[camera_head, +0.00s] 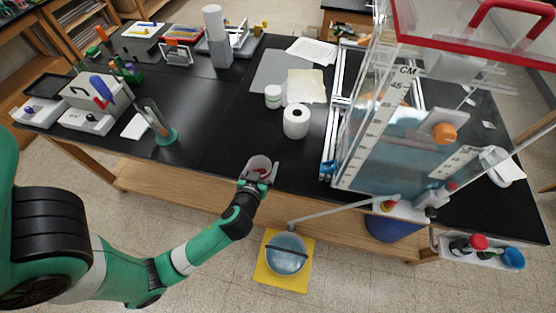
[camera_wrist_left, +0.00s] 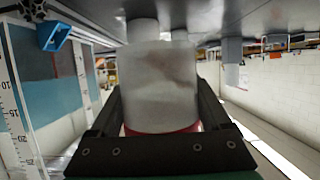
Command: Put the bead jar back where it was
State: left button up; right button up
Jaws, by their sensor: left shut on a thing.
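I cannot tell whether the jar touches the table. My right gripper is in neither view.
A white roll (camera_head: 296,121) and a white bottle (camera_head: 273,97) stand behind the jar. The clear scaled tank (camera_head: 375,135) is to the right. A bucket (camera_head: 287,254) stands on a yellow mat on the floor. Black tabletop (camera_head: 215,140) left of the jar is clear.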

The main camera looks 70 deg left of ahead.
pick_arm(q)
jog(key=w+a+f+b, duration=0.3)
jog(key=w+b, duration=0.1)
jog(key=b, duration=0.2)
send_over(281, 161)
jog(key=f, duration=0.6)
jog(key=shift+s+d, duration=0.15)
jog(key=shift+s, duration=0.1)
jog(key=shift+w+f+b, duration=0.15)
jog(key=shift+f+b, duration=0.6)
jog(key=shift+f, duration=1.1)
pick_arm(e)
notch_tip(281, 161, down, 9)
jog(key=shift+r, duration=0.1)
pick_arm(q)
jog(key=shift+f, duration=0.1)
jog(key=o, duration=1.3)
jog(key=shift+c, duration=0.2)
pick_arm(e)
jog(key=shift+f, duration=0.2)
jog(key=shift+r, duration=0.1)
